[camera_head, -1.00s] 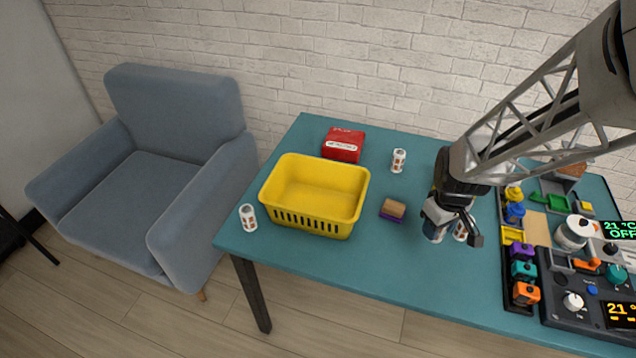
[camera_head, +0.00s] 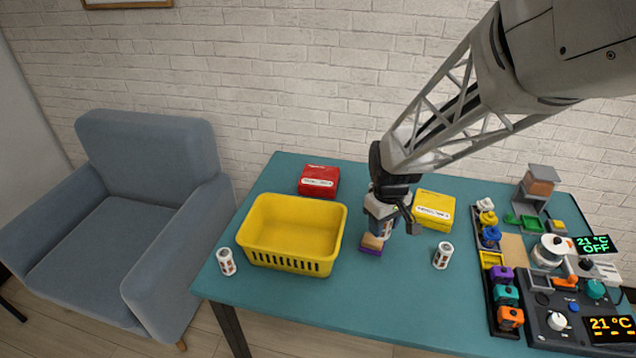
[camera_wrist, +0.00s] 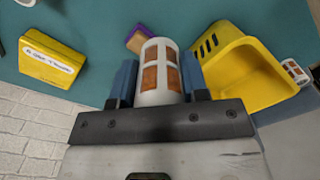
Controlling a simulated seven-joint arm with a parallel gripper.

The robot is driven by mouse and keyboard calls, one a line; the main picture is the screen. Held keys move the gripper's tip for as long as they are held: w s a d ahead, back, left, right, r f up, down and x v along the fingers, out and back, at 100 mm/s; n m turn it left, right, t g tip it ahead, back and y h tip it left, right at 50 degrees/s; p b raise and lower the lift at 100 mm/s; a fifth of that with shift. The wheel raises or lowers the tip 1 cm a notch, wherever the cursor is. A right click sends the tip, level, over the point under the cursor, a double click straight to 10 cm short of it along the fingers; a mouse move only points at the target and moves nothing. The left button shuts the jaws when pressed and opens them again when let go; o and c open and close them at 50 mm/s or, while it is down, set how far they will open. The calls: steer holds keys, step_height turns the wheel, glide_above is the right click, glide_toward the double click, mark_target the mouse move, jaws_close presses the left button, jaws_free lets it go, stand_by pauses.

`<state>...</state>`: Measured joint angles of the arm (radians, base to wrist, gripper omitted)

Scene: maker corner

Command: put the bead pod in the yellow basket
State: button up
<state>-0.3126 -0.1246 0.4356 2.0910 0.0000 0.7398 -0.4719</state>
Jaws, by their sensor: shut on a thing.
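The bead pod (camera_wrist: 160,75), a white cylinder with orange-brown windows, is between the blue fingers of my gripper (camera_head: 383,222) and fills much of the wrist view's middle. My gripper is shut on it, above the table and right of the yellow basket (camera_head: 290,261). In the head view the fingers mostly cover the pod. The basket is open and looks empty; it also shows at the right of the wrist view (camera_wrist: 258,80). Similar white cylinders stand left of the basket (camera_head: 226,261) and right of my gripper (camera_head: 442,255).
A tan and purple block (camera_head: 371,245) lies just below my gripper. A red box (camera_head: 319,181) stands behind the basket and a yellow box (camera_head: 435,209) right of my gripper. A rack of coloured parts (camera_head: 503,268) and a device panel (camera_head: 565,315) fill the table's right side.

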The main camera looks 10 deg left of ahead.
steer(key=w+a, duration=0.3)
steer(key=a, duration=0.8)
glide_above(295, 247)
step_height(295, 247, down, 4)
steer(key=shift+d+f, duration=0.1)
steer(key=shift+f, duration=0.65)
steer(key=shift+f, duration=0.1)
steer(key=shift+f, duration=3.05)
steer(key=shift+f, duration=1.85)
steer(key=shift+f, duration=0.15)
